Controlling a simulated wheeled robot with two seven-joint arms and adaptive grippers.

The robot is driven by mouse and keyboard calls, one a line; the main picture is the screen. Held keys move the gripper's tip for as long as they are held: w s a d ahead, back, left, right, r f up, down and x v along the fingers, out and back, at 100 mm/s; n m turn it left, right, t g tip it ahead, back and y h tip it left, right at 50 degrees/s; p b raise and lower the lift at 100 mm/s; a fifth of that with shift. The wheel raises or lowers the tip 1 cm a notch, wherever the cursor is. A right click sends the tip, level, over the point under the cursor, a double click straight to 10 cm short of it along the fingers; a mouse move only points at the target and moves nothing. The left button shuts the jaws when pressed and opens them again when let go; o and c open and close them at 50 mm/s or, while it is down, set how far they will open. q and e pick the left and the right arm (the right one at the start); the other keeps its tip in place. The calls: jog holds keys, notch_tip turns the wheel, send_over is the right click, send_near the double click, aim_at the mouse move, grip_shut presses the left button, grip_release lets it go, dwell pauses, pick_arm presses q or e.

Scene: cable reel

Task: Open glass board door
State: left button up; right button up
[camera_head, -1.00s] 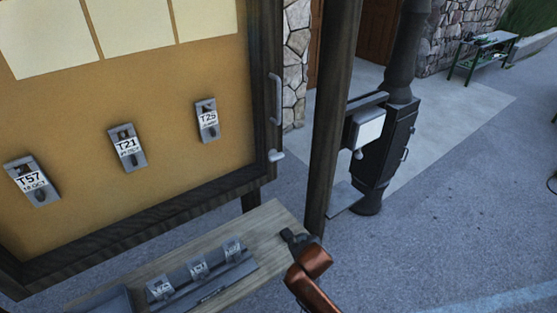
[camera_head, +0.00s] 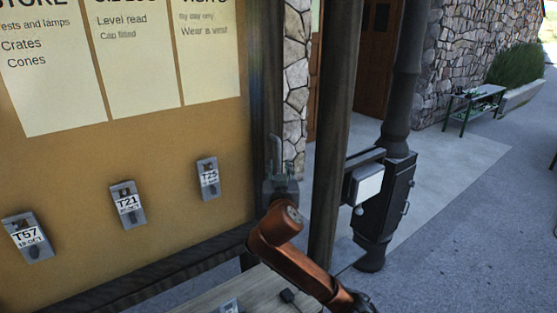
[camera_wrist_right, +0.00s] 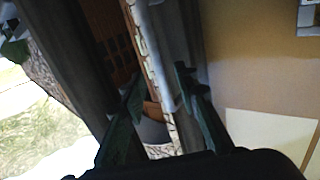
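The board's glass door has a dark wooden frame (camera_head: 262,90) and looks closed over the tan panel. Its pale vertical handle (camera_head: 275,150) is on the right frame edge; only its upper part shows above my right gripper (camera_head: 280,182). The small knob below it is hidden behind my copper-coloured arm. In the right wrist view, my right gripper (camera_wrist_right: 158,84) has its two dark fingers apart. A pale grey bar that looks like the handle (camera_wrist_right: 168,90) runs between them, nearer the right finger. Contact cannot be told. My left gripper is not in view.
A wooden post (camera_head: 333,120) stands just right of the gripper, with a black stove-like cabinet (camera_head: 388,200) behind it. A wooden shelf (camera_head: 258,290) lies below the board. Tags T57, T21 and T25 (camera_head: 208,178) hang on the panel. Open pavement lies right.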

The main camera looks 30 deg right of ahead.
aim_at(279, 161)
jog(key=p+x, duration=0.1)
jog(key=x, duration=0.4)
grip_shut()
dwell(0.3)
